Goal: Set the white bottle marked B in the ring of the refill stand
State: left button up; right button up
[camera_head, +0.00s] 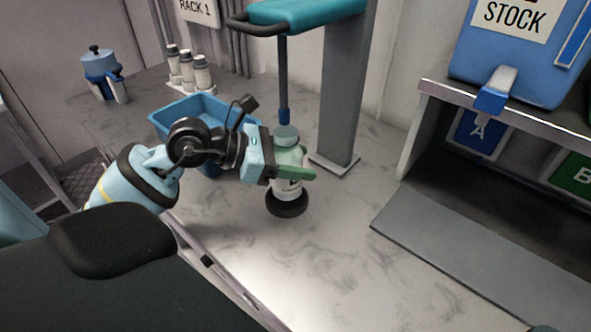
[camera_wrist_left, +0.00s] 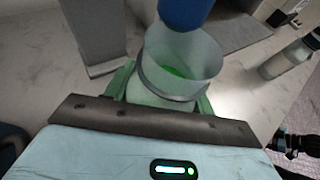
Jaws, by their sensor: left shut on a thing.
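My left gripper (camera_head: 290,172) is shut on a white bottle (camera_head: 287,190) with a pale translucent top, held upright. A finger hides part of its label, so I cannot read the letter. The refill stand (camera_head: 342,100) has a grey column, a teal top arm and a blue nozzle (camera_head: 284,116) hanging above the bottle. A dark ring (camera_head: 288,210) lies at the bottle's foot; I cannot tell whether the bottle rests in it or hovers just above. In the left wrist view, the bottle's open mouth (camera_wrist_left: 182,62) shows green inside, below the blue nozzle (camera_wrist_left: 185,10).
A blue bin (camera_head: 165,120) stands behind my left arm. Several bottles (camera_head: 190,70) stand in a white rack at the back, beside a blue pot (camera_head: 100,75). A shelf with a blue stock tank (camera_head: 520,60) is at the right. The counter right of the ring is clear.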

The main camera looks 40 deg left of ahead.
pick_arm(q)
jog(key=shift+w+a, duration=0.1)
jog(key=f, duration=0.2)
jog(key=shift+w+a+f, duration=0.2)
jog(key=shift+f, duration=0.55)
jog(key=shift+f, duration=0.2)
jog(key=o, duration=1.3)
jog(key=shift+r, duration=0.1)
